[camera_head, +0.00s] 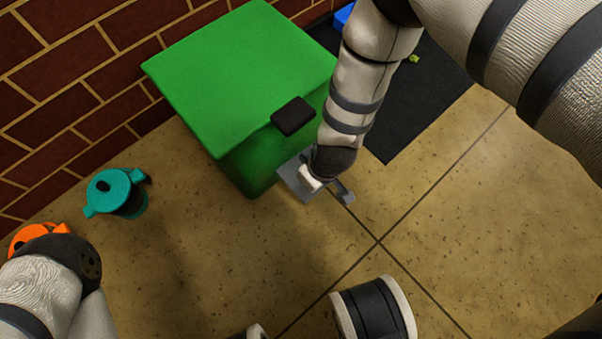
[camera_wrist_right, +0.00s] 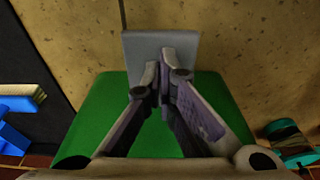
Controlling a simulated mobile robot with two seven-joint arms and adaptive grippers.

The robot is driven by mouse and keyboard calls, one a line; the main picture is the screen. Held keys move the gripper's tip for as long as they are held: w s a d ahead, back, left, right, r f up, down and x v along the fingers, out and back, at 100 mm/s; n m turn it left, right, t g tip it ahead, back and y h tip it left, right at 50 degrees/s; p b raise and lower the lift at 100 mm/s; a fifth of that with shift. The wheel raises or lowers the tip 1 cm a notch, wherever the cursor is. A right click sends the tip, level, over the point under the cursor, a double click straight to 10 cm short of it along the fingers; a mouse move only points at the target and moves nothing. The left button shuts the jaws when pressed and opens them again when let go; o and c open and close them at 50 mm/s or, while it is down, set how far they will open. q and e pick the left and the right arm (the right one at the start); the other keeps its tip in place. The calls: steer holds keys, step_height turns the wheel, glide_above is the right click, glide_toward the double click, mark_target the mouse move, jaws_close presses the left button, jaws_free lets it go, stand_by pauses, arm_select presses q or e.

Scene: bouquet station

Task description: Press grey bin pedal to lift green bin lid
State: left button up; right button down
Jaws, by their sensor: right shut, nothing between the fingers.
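The green bin (camera_head: 245,165) stands against the brick wall in the head view. Its green lid (camera_head: 235,65) lies flat and closed on top, with a black tab (camera_head: 293,116) at the front edge. The grey pedal (camera_head: 289,178) sticks out low at the bin's front, partly hidden by my right arm. In the right wrist view the pedal (camera_wrist_right: 145,48) is a flat grey plate beside the green bin (camera_wrist_right: 100,115). My right gripper (camera_wrist_right: 167,68) is shut and empty, its fingertips over the pedal. I cannot tell whether they touch it. My left gripper is not in view.
A teal watering can or pot (camera_head: 118,192) stands left of the bin, an orange object (camera_head: 35,236) beyond it. A dark mat (camera_head: 425,95) lies right of the bin, with a blue item (camera_head: 344,16) behind. The tiled floor in front is clear.

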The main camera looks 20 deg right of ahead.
steer(key=shift+f+b, duration=1.85)
steer(key=shift+f, duration=0.55)
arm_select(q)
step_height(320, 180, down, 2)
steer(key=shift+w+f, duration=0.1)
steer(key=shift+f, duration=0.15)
arm_select(e)
steer(key=shift+s, duration=0.1)
steer(key=shift+r, duration=0.1)
step_height(320, 180, up, 9)
steer(key=p, duration=0.8)
steer(key=shift+r, duration=0.2)
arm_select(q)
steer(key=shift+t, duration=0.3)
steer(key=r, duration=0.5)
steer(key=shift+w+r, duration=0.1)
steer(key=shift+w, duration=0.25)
arm_select(e)
steer(key=shift+f, duration=0.25)
